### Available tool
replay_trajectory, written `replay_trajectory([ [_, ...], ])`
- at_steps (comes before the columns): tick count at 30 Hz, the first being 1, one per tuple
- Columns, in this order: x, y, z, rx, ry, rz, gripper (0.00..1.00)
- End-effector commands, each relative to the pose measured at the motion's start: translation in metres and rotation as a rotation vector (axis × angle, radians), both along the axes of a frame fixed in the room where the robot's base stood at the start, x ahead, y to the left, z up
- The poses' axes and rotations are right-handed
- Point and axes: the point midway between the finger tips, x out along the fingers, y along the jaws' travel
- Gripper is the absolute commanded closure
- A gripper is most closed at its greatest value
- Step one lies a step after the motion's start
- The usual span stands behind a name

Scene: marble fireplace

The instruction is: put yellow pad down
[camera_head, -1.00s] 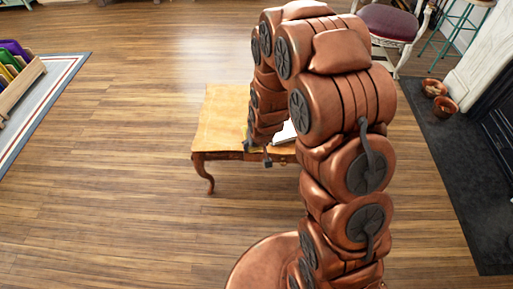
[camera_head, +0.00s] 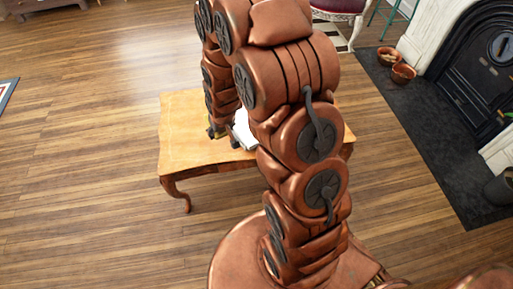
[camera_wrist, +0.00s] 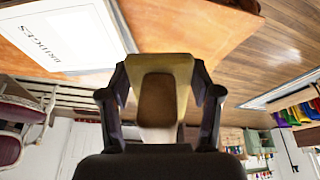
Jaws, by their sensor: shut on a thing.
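The yellow pad (camera_wrist: 180,66) is between the fingers of my gripper (camera_wrist: 160,95) in the wrist view, with a brown patch on its face. My gripper is shut on it. The wooden table (camera_head: 182,140) has an orange-brown top and curved legs; the top also fills the upper part of the wrist view (camera_wrist: 190,28). In the head view my gripper (camera_head: 215,132) is at the tabletop's near side, mostly hidden by my arm. I cannot tell whether the pad touches the table.
A white book (camera_wrist: 60,35) lies on the table beside the pad; it also shows in the head view (camera_head: 243,130). The tabletop's left part is bare. A fireplace (camera_head: 480,75) with a dark hearth and two pots (camera_head: 396,66) stands at right. A chair (camera_head: 340,8) stands behind.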

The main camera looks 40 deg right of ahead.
Motion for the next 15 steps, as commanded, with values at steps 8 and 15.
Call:
replay_trajectory([
  [8, -0.04, -0.099, -0.05, -0.006, 0.068, -0.135, 0.99],
  [15, -0.089, -0.166, -0.081, -0.008, 0.132, -0.229, 0.99],
])
